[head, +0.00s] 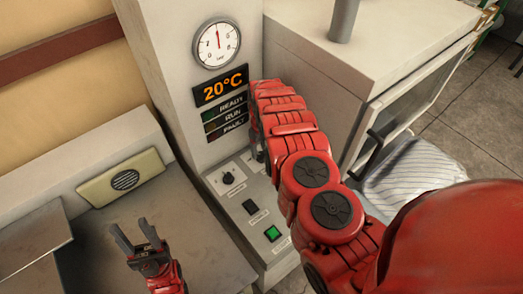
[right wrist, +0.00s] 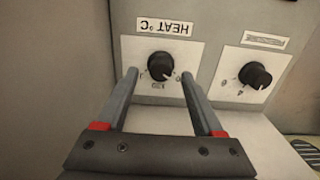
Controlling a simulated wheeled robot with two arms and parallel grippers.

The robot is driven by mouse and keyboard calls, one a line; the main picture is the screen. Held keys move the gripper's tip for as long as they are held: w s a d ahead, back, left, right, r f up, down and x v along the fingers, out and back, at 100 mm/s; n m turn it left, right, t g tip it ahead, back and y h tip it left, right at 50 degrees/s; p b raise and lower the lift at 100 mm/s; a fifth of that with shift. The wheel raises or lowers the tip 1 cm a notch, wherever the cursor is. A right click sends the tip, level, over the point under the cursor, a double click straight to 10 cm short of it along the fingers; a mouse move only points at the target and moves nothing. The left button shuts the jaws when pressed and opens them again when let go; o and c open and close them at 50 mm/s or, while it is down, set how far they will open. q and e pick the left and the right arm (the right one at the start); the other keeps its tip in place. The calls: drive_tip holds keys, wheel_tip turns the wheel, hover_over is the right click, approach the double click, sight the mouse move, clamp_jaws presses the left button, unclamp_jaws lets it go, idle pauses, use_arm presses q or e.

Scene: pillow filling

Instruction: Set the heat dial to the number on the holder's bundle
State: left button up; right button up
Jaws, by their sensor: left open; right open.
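The heat dial (right wrist: 160,65) is a black round knob on a white plate under an upside-down "HEAT °C" label (right wrist: 164,27) in the right wrist view. My right gripper (right wrist: 160,75) is open, with one finger on each side of the dial in the picture. I cannot tell whether the fingers touch it. In the head view my right arm hides that gripper and the dial. The digits around the dial are too small to read. My left gripper (head: 137,241) is open and empty over the grey surface at lower left. No holder or numbered bundle is visible.
A second black knob (right wrist: 255,75) sits beside the dial. A black switch (head: 250,207) and green button (head: 272,234) are lower on the panel. Striped fabric (head: 415,170) lies at right.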

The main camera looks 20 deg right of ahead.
drive_tip(key=shift+w+d+f, duration=0.1)
drive_tip(key=shift+f, duration=0.95)
clamp_jaws()
